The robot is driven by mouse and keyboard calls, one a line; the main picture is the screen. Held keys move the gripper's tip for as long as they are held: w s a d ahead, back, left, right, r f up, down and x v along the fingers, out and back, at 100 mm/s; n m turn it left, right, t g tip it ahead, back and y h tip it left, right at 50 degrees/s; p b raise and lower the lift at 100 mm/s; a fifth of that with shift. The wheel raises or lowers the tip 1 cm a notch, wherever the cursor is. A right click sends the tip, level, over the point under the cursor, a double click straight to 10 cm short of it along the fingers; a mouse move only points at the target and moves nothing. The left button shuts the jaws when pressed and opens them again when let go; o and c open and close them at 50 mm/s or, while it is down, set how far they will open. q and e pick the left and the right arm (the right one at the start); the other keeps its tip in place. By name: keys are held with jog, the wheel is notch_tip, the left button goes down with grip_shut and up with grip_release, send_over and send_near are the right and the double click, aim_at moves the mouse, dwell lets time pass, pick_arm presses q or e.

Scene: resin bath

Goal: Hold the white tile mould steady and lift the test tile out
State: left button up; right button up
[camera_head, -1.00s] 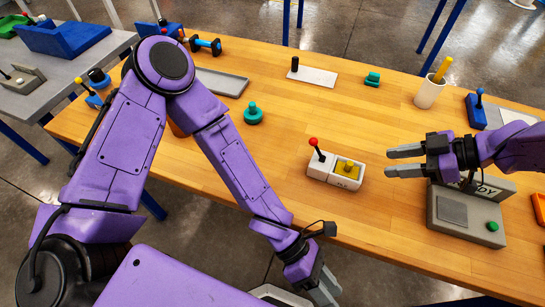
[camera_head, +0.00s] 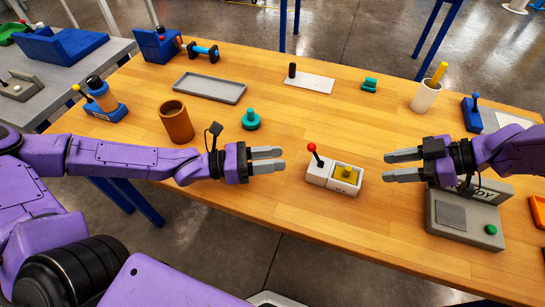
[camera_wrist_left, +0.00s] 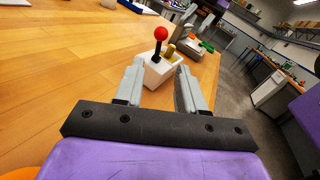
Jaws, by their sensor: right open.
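The white tile mould (camera_head: 317,176) stands on the wooden table between my two grippers. A black stick with a red ball rises from its left block. A yellow test tile (camera_head: 346,174) with a small knob sits in the recess of its right part. My left gripper (camera_head: 284,160) is open and empty, to the left of the mould and apart from it. In the left wrist view the mould (camera_wrist_left: 161,74) shows ahead, between the open fingers (camera_wrist_left: 157,88). My right gripper (camera_head: 387,165) is open and empty, to the right of the mould, its fingers pointing left.
A grey box with a green button (camera_head: 465,215) stands below my right gripper. A brown cup (camera_head: 177,124) and a teal knobbed piece (camera_head: 250,120) stand near my left arm. A grey tray (camera_head: 210,87) and a white plate (camera_head: 308,79) lie further back. The table around the mould is clear.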

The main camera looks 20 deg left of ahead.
aim_at(315, 154)
pick_arm(q)
jog(key=shift+f+n, duration=0.15)
jog(key=shift+n, duration=0.15)
jog(key=x, duration=1)
jog(key=shift+w+d, duration=0.15)
jog(key=shift+d, duration=0.05)
grip_shut()
